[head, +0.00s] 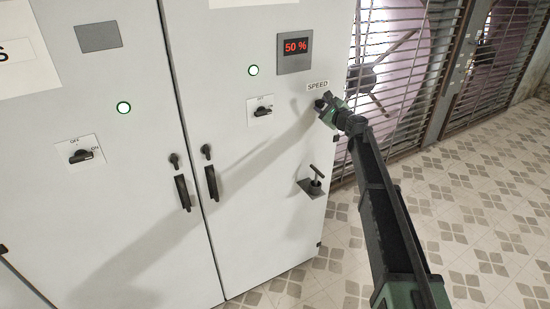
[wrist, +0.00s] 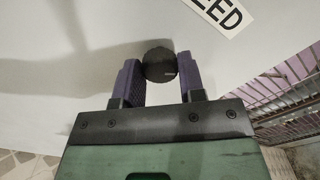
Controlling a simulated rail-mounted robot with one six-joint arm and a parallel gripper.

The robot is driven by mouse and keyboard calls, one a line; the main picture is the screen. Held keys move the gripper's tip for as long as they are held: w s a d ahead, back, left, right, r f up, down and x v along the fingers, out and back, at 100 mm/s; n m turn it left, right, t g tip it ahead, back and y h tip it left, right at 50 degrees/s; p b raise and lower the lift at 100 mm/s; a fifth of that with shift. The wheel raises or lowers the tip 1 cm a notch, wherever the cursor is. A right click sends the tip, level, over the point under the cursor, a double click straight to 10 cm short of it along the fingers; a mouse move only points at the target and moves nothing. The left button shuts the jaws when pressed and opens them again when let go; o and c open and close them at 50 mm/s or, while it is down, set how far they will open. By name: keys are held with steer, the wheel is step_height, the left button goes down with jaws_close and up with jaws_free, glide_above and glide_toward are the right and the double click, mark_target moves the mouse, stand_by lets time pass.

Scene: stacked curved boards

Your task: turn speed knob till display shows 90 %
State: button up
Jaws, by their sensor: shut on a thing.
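The speed knob (wrist: 160,66) is a round black knob on the cabinet's white front, seen in the wrist view between the two purple finger pads. My gripper (wrist: 160,78) is shut on it, with one pad on each side. In the head view my gripper (head: 322,102) is at the cabinet's right edge, just below the SPEED label (head: 318,86), and mostly hides the knob. Part of the label (wrist: 222,12) also shows in the wrist view. The display (head: 295,47) above reads 50 % in red.
A rotary switch (head: 263,111) sits left of the knob, under a lit green lamp (head: 253,70). A T-shaped handle (head: 316,177) sticks out below my gripper. Door handles (head: 211,182) line the door seam. A large caged fan (head: 390,60) stands at the right; tiled floor is open there.

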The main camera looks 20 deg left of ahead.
steer(key=shift+m, duration=0.3)
steer(key=m, duration=0.3)
steer(key=shift+m, duration=0.4)
steer(key=m, duration=0.2)
steer(key=shift+m, duration=2.2)
steer(key=shift+m, duration=1.7)
